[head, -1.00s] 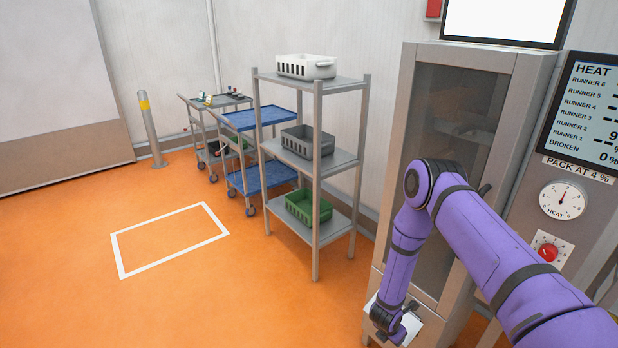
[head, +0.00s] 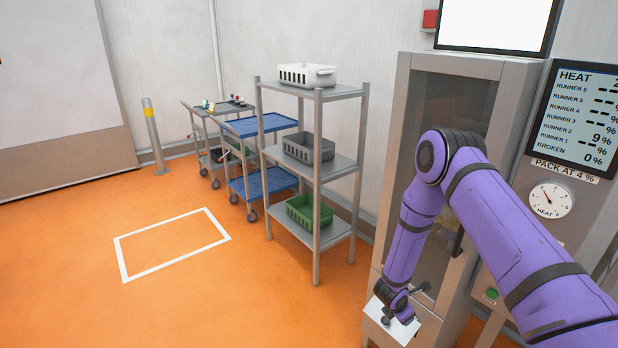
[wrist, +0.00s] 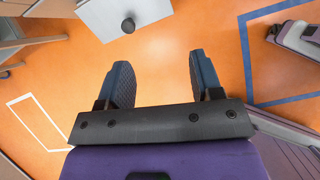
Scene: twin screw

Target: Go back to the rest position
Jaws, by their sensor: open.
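My purple arm (head: 500,225) reaches in from the lower right in the head view and bends down in front of the grey cabinet (head: 403,130). Its lower end is over a white panel (head: 375,335) at the cabinet's foot; the fingers are hard to make out there. In the wrist view my gripper (wrist: 162,78) is open, with two dark blue fingers well apart and nothing between them. Orange floor shows between and beyond them. A white panel with a dark knob (wrist: 128,25) lies ahead of the fingers, apart from them.
A grey shelf rack (head: 340,165) holds white, grey and green baskets. A heat display (head: 585,115), dial (head: 550,199) and green button (head: 491,296) are at right. Floor around the white rectangle (head: 120,260) is clear.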

